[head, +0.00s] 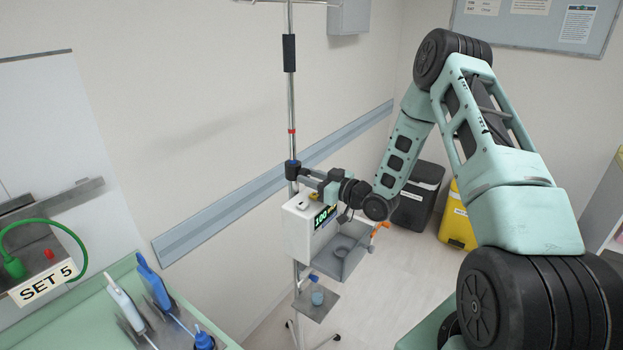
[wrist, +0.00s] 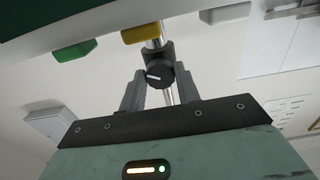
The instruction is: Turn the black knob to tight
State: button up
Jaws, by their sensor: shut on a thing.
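The black knob (wrist: 160,75) shows in the wrist view, with a white mark pointing to the left. It sits on a dark clamp around the metal pole, and the clamp (head: 293,171) also shows in the head view. My gripper (wrist: 159,88) is shut on the knob, one finger at each side. In the head view my gripper (head: 310,177) reaches the clamp from the right, just above the white pump. The knob itself is hard to make out there, mostly hidden by the fingers. I cannot read any tight marking.
The white pump box (head: 296,229), with a lit display, hangs on the pole (head: 291,105) close below my gripper. A grey tray (head: 341,262) juts out beside it. Black (head: 416,196) and yellow (head: 457,218) bins stand behind. A green-edged counter with handpieces is at lower left.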

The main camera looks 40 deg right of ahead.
jog(key=shift+f+n+b, duration=0.2)
jog(key=shift+n+b, duration=0.1)
jog(key=shift+b, duration=0.3)
jog(key=n+b, duration=0.2)
jog(key=b, duration=0.2)
jog(key=shift+f, duration=0.2)
jog(key=n+b, duration=0.2)
jog(key=b, duration=0.3)
jog(key=shift+f+n, duration=0.1)
jog(key=shift+n, duration=0.2)
jog(key=n+b, duration=0.4)
jog(key=b, duration=0.4)
jog(key=shift+n+b, duration=0.3)
jog(key=shift+b, duration=0.1)
jog(key=n+b, duration=0.4)
jog(key=b, duration=0.4)
jog(key=shift+n+b, duration=0.3)
jog(key=shift+b, duration=0.1)
jog(key=n+b, duration=0.6)
jog(key=b, duration=0.4)
jog(key=shift+b, duration=0.4)
jog(key=n+b, duration=0.1)
jog(key=b, duration=0.1)
jog(key=r+n+b, duration=0.1)
jog(key=n+b, duration=0.1)
jog(key=shift+d+n+b, duration=0.1)
jog(key=shift+n+b, duration=0.2)
jog(key=shift+b, duration=0.05)
